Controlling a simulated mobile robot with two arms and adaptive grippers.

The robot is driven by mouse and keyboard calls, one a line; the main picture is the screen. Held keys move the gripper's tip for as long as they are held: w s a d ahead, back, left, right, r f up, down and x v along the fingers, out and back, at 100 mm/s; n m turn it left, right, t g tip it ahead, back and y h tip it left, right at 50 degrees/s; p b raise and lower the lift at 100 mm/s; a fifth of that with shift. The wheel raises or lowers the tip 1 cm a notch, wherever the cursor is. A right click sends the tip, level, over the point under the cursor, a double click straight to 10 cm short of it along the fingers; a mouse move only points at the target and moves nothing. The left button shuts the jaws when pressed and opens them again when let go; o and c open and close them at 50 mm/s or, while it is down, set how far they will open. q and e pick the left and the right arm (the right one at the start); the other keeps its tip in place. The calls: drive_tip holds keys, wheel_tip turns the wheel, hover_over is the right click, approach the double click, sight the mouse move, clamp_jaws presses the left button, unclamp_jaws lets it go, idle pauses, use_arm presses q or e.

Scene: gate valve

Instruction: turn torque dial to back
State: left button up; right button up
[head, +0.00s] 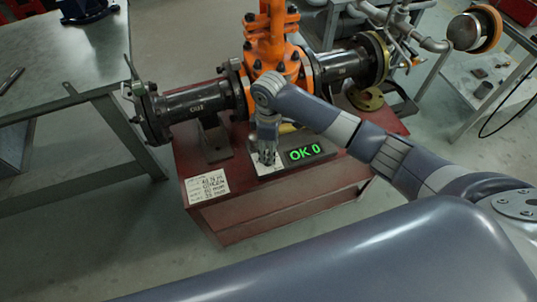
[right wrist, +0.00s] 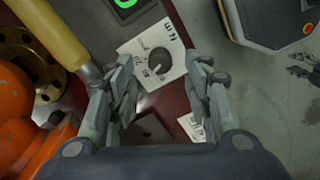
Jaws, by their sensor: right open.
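The torque dial (right wrist: 160,64) is a round dark knob on a white marked plate (right wrist: 138,45). It shows between my right gripper's fingers in the right wrist view, and I cannot read where it points. My right gripper (right wrist: 162,88) is open, with one finger on each side of the dial. I cannot tell whether the fingers touch it. In the head view the right gripper (head: 267,155) points down over the plate and hides the dial. What looks like my left gripper (right wrist: 303,70) shows partly at the right edge of the wrist view.
The plate and display sit on a red stand (head: 290,195) under an orange valve (head: 270,50) with dark flanged pipes (head: 200,101). A white label (head: 207,186) lies at the stand's front left. A yellow bar (right wrist: 52,35) is close to the right gripper. A metal table (head: 60,55) stands left.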

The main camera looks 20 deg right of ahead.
drive_tip(key=shift+f, duration=2.3)
drive_tip(key=shift+c, duration=0.2)
drive_tip(key=c, duration=1)
